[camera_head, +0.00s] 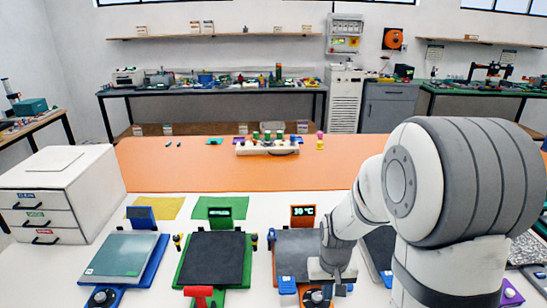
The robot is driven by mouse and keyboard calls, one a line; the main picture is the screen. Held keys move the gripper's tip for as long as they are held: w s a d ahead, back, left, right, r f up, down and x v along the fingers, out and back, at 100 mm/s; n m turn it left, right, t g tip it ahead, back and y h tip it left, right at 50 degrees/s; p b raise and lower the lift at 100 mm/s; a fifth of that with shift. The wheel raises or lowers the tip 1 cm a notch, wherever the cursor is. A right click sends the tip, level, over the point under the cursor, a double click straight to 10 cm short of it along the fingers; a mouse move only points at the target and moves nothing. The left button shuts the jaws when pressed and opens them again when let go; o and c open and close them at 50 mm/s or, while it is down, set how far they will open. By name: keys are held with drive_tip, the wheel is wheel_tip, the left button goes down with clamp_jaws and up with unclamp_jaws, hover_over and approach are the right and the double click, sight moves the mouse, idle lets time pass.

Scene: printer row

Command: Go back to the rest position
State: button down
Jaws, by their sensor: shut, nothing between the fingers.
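My arm reaches in from the right side of the camera_head view. The fingers are small and partly hidden by the wrist. They look shut, with nothing held. I cannot tell whether they touch the printer.
A blue printer (122,257) and a green printer (213,258) stand to the left, and another dark bed shows behind my arm. A white drawer cabinet (62,190) stands far left. A white rack (268,147) stands on the largely clear orange table (220,172).

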drive_tip(key=s+r+t, duration=0.2)
drive_tip(key=s+r, duration=1.1)
drive_tip(key=r, duration=0.3)
drive_tip(key=shift+s+t, duration=0.35)
drive_tip(key=shift+t, duration=0.05)
